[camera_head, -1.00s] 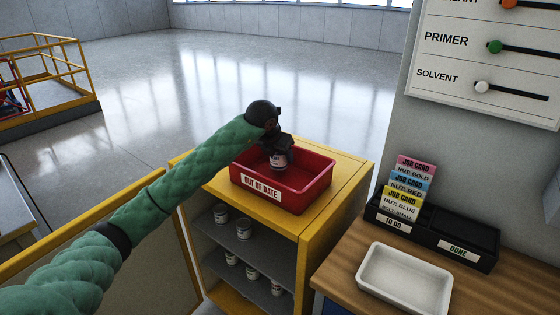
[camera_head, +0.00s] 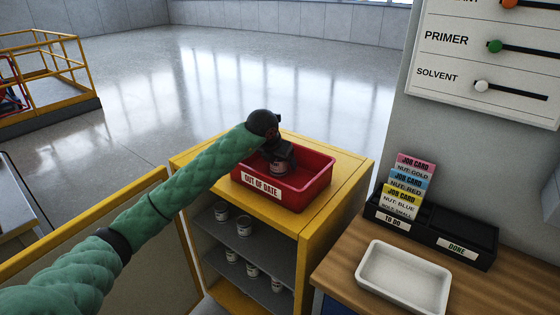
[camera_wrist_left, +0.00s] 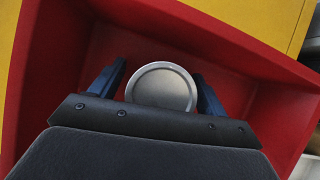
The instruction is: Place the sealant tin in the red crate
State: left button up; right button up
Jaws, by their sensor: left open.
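The red crate (camera_head: 311,194), labelled "OUT OF DATE", stands on top of the yellow cabinet. The sealant tin (camera_head: 279,168) is inside the crate, under my left gripper (camera_head: 279,160). In the left wrist view the tin's round grey lid (camera_wrist_left: 162,87) lies between the two blue fingers of my left gripper (camera_wrist_left: 162,90), with the red crate walls (camera_wrist_left: 60,70) around it. The fingers are open, one on each side of the tin. The tin looks upright; its base is hidden. My right gripper is not in view.
The yellow cabinet (camera_head: 314,239) is open, with several tins (camera_head: 244,226) on its shelves. Its door (camera_head: 150,255) swings out to the left. A white tray (camera_head: 404,278) and a black job card holder (camera_head: 432,232) are on the wooden bench to the right.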

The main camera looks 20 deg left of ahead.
pick_arm(q)
jog(key=shift+r, duration=0.2)
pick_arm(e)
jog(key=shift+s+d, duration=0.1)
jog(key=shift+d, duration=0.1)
pick_arm(q)
jog(key=b+v, duration=0.2)
jog(key=v, duration=1)
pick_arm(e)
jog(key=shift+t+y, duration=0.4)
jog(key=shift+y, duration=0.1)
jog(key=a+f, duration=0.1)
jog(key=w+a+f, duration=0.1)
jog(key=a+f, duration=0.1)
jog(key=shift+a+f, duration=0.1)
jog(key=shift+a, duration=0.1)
pick_arm(q)
jog(key=shift+f, duration=0.1)
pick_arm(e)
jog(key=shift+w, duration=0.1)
